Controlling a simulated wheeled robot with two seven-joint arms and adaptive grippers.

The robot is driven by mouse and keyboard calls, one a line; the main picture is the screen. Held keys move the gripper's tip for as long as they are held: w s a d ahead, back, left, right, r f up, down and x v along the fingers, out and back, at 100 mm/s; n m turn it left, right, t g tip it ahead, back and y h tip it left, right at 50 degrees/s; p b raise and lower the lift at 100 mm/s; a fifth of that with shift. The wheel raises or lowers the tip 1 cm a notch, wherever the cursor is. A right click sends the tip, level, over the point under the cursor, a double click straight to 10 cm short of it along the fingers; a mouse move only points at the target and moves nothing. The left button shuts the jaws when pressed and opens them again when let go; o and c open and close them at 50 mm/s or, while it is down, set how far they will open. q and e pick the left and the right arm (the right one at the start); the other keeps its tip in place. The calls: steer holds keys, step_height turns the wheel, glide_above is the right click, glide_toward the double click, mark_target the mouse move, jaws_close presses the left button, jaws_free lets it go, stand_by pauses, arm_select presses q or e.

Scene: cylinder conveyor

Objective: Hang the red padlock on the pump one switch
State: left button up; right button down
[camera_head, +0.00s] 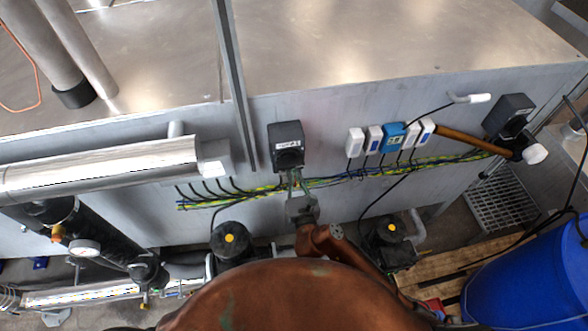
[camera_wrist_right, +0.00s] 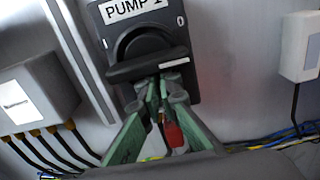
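The pump one switch (camera_head: 287,145) is a dark box with a white label on the grey panel in the head view. In the right wrist view the switch (camera_wrist_right: 145,45) fills the upper middle, with "PUMP" readable, a "0" mark at its right and a wide black handle. My right gripper (camera_head: 298,187) is just below it. In the right wrist view its fingertips (camera_wrist_right: 163,88) are close together at the handle's lower edge. The red padlock (camera_wrist_right: 173,134) shows between the fingers, below their tips. Its shackle is mostly hidden, so I cannot tell whether it passes through the switch.
White boxes (camera_head: 356,142) and a blue box (camera_head: 393,136) are on the panel to the right. Cables (camera_head: 340,180) run below the switch. A metal post (camera_head: 235,85) stands left of it. Another dark box (camera_head: 508,113) and a blue barrel (camera_head: 530,280) are at the right.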

steer(key=shift+f+b, duration=0.45)
steer(key=shift+f, duration=0.45)
steer(key=shift+f, duration=0.35)
steer(key=c, duration=2.6)
jaws_free()
steer(key=shift+c, duration=0.2)
steer(key=o, duration=0.6)
steer(key=shift+f, duration=0.15)
steer(key=shift+c, duration=0.2)
steer(key=shift+d, duration=0.1)
